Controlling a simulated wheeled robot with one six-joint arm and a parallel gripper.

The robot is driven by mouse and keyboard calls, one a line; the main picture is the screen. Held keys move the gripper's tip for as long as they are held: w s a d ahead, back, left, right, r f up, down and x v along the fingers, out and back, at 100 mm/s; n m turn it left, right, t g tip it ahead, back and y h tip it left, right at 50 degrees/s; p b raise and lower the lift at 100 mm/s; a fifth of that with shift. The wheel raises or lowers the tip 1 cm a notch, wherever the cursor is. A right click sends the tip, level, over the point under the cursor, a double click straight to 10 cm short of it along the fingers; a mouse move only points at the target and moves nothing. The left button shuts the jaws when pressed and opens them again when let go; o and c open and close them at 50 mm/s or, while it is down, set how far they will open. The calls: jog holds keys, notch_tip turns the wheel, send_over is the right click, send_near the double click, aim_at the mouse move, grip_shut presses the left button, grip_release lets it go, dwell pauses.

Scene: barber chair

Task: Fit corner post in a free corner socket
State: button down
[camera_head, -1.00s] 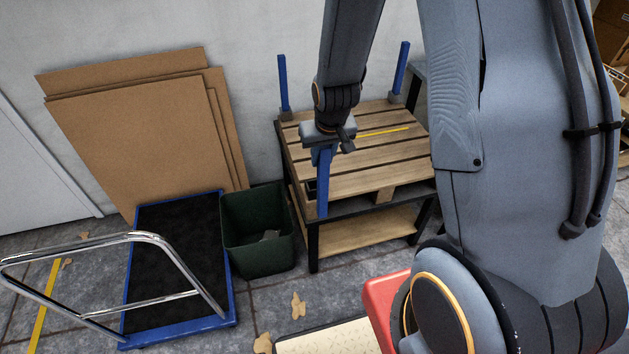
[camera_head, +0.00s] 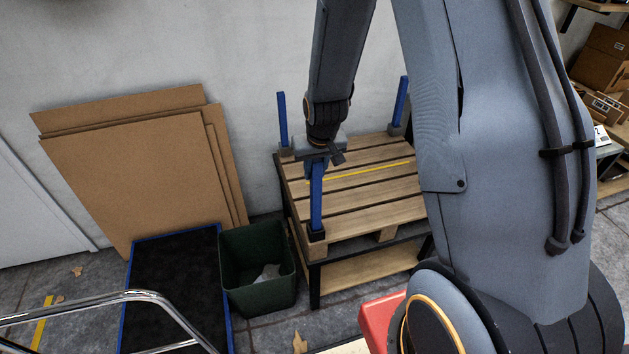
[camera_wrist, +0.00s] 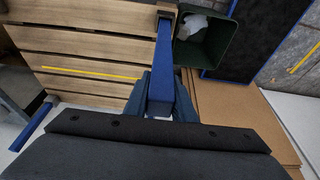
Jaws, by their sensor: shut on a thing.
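My gripper (camera_head: 317,166) is shut on the upper part of a blue corner post (camera_head: 316,203), which stands about upright. It also shows in the wrist view (camera_wrist: 162,70). The post's lower end meets the dark socket (camera_head: 316,235) at the pallet's front left corner; how deep it sits I cannot tell. Two other blue posts stand upright in grey sockets at the back left (camera_head: 282,120) and back right (camera_head: 401,103) corners. The pallet (camera_head: 370,195) rests on a dark-framed table. My arm hides its front right corner.
A green bin (camera_head: 258,290) stands left of the table. A blue-edged cart (camera_head: 175,285) with a chrome handle is beside it. Brown cardboard sheets (camera_head: 135,180) lean on the wall. A red object (camera_head: 383,318) is low in front. The pallet top is mostly clear.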

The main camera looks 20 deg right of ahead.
aim_at(318, 165)
jog(key=shift+f+b, duration=0.5)
jog(key=shift+f, duration=1.6)
jog(key=c, duration=1.5)
grip_release()
jog(key=shift+r, duration=0.35)
jog(key=b+v, duration=0.1)
jog(key=v, duration=1)
jog(key=shift+s+r, duration=0.2)
jog(key=shift+g, duration=0.9)
jog(key=s+r, duration=0.1)
jog(key=s, duration=0.4)
jog(key=s+r, duration=0.2)
jog(key=s, duration=0.3)
jog(key=s+r, duration=0.1)
jog(key=s, duration=0.4)
jog(key=shift+a+r, duration=0.15)
jog(key=shift+r, duration=0.05)
